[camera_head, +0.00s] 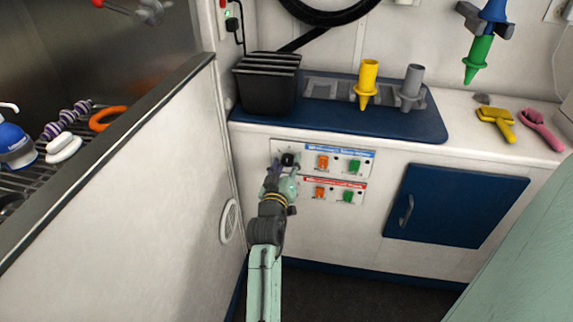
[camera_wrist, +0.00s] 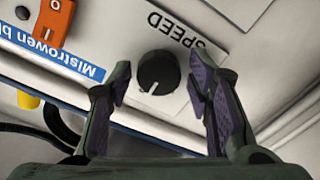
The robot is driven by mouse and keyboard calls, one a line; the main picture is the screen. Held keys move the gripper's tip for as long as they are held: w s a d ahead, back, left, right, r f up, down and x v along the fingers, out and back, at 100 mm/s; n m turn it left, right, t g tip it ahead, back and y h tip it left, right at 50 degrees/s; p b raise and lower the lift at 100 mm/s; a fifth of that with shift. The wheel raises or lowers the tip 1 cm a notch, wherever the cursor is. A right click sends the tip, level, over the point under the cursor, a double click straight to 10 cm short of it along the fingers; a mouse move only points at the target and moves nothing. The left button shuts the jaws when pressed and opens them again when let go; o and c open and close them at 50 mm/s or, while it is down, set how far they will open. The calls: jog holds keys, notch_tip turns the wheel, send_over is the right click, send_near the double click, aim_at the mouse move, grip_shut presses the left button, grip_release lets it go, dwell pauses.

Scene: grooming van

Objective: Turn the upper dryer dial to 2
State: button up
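The upper dryer dial (camera_wrist: 158,72) is a round black knob beside the word SPEED on the panel with the blue label (camera_wrist: 50,55). A small pale mark shows near its lower edge in the wrist view; I cannot read any number around it. My gripper (camera_wrist: 160,80) is open, one finger on each side of the dial, with gaps on both sides. In the head view the dial (camera_head: 288,159) shows just beyond my gripper (camera_head: 282,170), on the upper of two panels. The lower panel's dial is hidden behind my gripper and arm.
The upper panel has an orange switch (camera_head: 323,162) and a green switch (camera_head: 354,166). The red-labelled panel (camera_head: 335,191) sits directly below. The counter with a blue mat (camera_head: 345,117) overhangs above. A tub wall (camera_head: 150,190) stands left, a blue cabinet door (camera_head: 455,205) right.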

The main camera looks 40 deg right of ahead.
jog(key=shift+o, duration=0.5)
jog(key=shift+s, duration=0.1)
jog(key=v, duration=1.2)
